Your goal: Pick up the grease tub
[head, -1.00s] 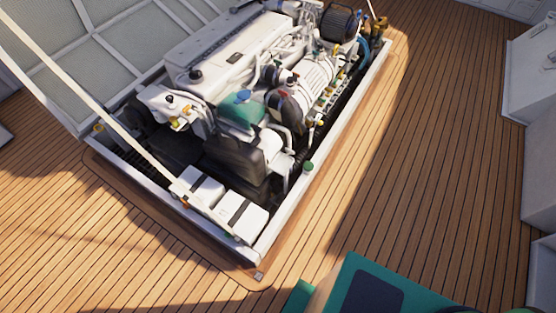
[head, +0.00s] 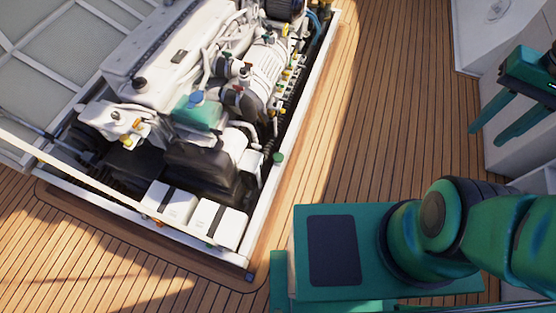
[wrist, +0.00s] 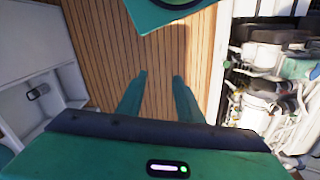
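A small green round thing (head: 278,158) sits at the right rim of the engine hatch in the head view. It may be the grease tub, but it is too small to tell for sure. My gripper (head: 484,136) is at the right edge of the head view, well apart from it, over the deck beside the white cabinets. In the wrist view my gripper (wrist: 158,76) has its two fingers spread, with only planks between them. I cannot clearly make out a tub in the wrist view.
The open hatch (head: 262,210) holds a white engine (head: 165,50) and two white boxes (head: 218,224) with dark straps. White cabinets (head: 480,35) stand at the right. The plank deck (head: 390,110) between hatch and cabinets is clear.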

